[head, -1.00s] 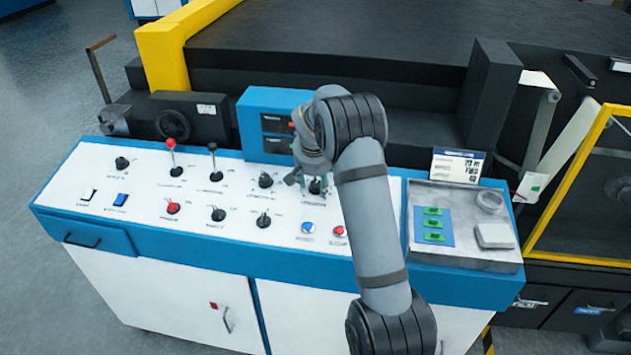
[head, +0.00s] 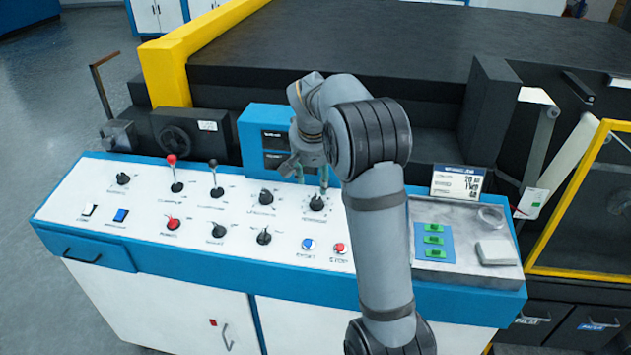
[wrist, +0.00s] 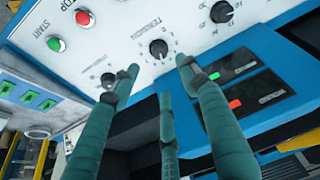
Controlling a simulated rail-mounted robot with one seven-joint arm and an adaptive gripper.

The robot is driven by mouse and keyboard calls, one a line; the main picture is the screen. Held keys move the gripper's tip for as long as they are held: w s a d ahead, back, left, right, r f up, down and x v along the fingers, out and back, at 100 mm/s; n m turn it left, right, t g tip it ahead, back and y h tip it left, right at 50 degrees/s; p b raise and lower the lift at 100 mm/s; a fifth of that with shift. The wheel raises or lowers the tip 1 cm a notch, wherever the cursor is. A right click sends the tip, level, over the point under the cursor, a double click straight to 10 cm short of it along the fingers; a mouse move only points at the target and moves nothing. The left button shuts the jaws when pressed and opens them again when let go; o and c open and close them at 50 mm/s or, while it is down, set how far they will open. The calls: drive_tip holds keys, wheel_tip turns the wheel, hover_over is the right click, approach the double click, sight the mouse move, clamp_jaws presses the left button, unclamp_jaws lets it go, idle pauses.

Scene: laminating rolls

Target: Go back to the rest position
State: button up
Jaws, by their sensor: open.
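My gripper (head: 308,175) is above the right part of the white control panel (head: 190,235), just over a black rotary knob (head: 317,203). In the wrist view my gripper (wrist: 160,80) shows several green fingers spread apart with nothing between them. The knob shows there too (wrist: 158,48), beyond the fingertips and apart from them. Another black knob (wrist: 221,12) lies near it. My arm hides part of the panel's right side.
Red and black levers (head: 173,172) stand up from the panel. A blue display box (head: 262,140) rises close behind my gripper. A grey tray (head: 465,262) with green pieces lies right. The dark machine bed (head: 340,35) fills the back.

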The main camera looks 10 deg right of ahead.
sight(316, 200)
drive_tip(key=shift+f, duration=0.1)
drive_tip(key=x, duration=1.2)
drive_tip(key=shift+m, duration=0.6)
drive_tip(key=shift+r, duration=0.3)
drive_tip(key=shift+s+r, duration=0.25)
drive_tip(key=shift+r, duration=0.15)
drive_tip(key=shift+f, duration=0.15)
